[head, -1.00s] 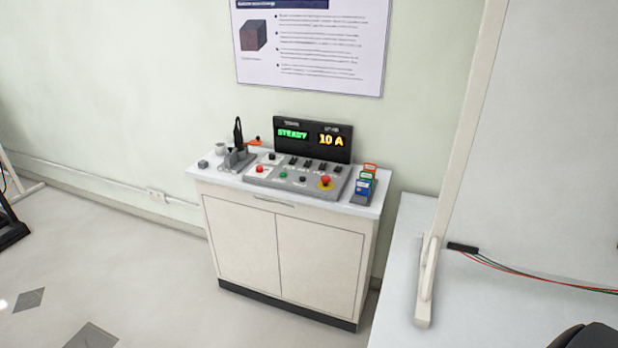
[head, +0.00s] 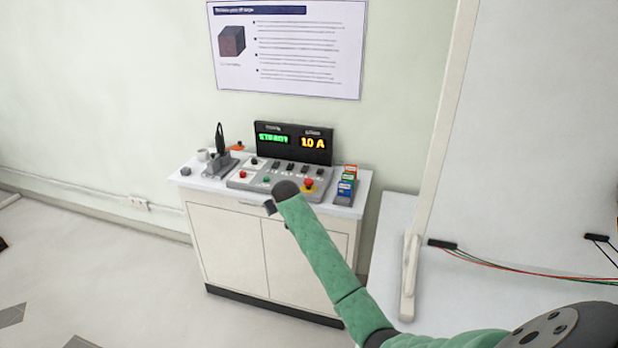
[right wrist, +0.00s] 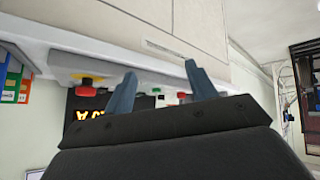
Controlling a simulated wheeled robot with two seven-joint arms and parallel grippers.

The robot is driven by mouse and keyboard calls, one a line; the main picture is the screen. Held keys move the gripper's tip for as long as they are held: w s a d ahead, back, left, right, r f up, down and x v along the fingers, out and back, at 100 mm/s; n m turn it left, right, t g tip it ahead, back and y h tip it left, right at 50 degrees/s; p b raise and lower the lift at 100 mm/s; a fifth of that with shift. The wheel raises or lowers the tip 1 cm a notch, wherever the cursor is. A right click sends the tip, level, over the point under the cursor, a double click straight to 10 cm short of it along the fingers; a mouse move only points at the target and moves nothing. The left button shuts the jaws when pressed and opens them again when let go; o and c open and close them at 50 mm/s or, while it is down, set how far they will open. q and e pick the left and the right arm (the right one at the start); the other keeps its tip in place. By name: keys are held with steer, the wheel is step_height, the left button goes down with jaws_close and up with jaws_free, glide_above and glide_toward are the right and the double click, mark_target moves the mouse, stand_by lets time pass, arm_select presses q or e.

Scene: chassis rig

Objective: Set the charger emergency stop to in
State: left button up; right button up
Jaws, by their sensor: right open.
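The charger's control panel (head: 240,184) is a grey box on top of a white cabinet. Its emergency stop (head: 308,184) is a red mushroom button on a yellow base at the panel's right front. It also shows, upside down, at the left of the right wrist view (right wrist: 86,85). I cannot tell whether it is in or out. My right gripper (head: 270,208) is in front of the panel, left of the stop, and apart from it. In the right wrist view its two blue-grey fingers (right wrist: 160,72) are spread with nothing between them. My left gripper is out of view.
A dark display (head: 292,143) behind the panel reads STEADY and 10 A. Smaller buttons and black switches share the panel. Coloured boxes (head: 346,185) stand at its right, a black-handled device (head: 220,160) at its left. The white cabinet (head: 230,245) stands below.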

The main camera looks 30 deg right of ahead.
steer(key=w+d+r+m+p, duration=0.1)
steer(key=w+d+r, duration=0.2)
steer(key=d+r, duration=0.3)
steer(key=w+d+r, duration=0.4)
steer(key=d+r, duration=0.2)
steer(key=g+y, duration=0.2)
steer(key=g, duration=0.2)
glide_toward(309, 180)
steer(key=f, duration=0.1)
steer(key=p+x, duration=0.1)
steer(key=x, duration=0.1)
steer(key=p+x, duration=0.1)
steer(key=x, duration=0.1)
steer(key=p+x, duration=0.1)
steer(key=x, duration=0.1)
steer(key=shift+w+a, duration=0.1)
steer(key=shift+w, duration=0.2)
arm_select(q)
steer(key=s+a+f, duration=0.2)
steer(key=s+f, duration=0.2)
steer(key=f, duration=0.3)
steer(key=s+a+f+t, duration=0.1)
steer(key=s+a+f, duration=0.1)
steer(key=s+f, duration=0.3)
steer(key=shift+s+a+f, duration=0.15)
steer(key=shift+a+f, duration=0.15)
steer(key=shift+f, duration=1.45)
arm_select(e)
steer(key=shift+x, duration=0.8)
